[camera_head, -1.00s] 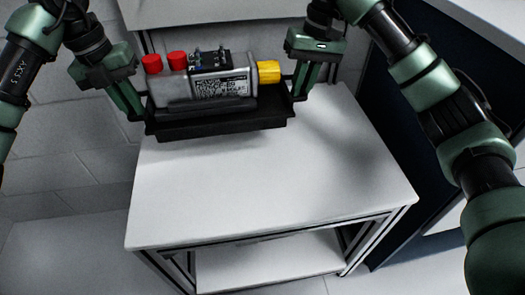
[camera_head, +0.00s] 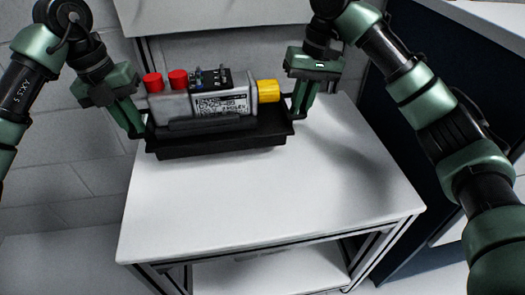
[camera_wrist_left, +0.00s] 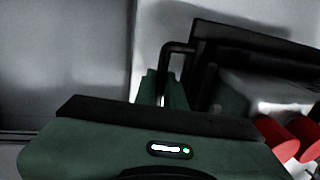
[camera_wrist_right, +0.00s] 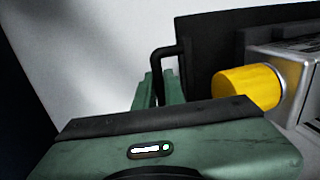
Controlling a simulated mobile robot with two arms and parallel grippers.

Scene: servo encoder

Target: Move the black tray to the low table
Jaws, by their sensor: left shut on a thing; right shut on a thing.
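The black tray (camera_head: 220,146) is held level between my two grippers, over the rear part of the low table (camera_head: 270,205). I cannot tell whether its underside touches the table top. A grey servo encoder (camera_head: 222,100) with red caps and a yellow end lies in the tray. My left gripper (camera_head: 138,132) is shut on the tray's left handle, which shows in the left wrist view (camera_wrist_left: 165,65). My right gripper (camera_head: 296,112) is shut on the right handle, which shows in the right wrist view (camera_wrist_right: 157,65).
The front of the white table top is clear. A lower shelf (camera_head: 270,272) sits beneath it. A grey-white cabinet or shelf edge (camera_head: 220,15) stands behind the table. A dark blue panel (camera_head: 400,140) stands close on the right.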

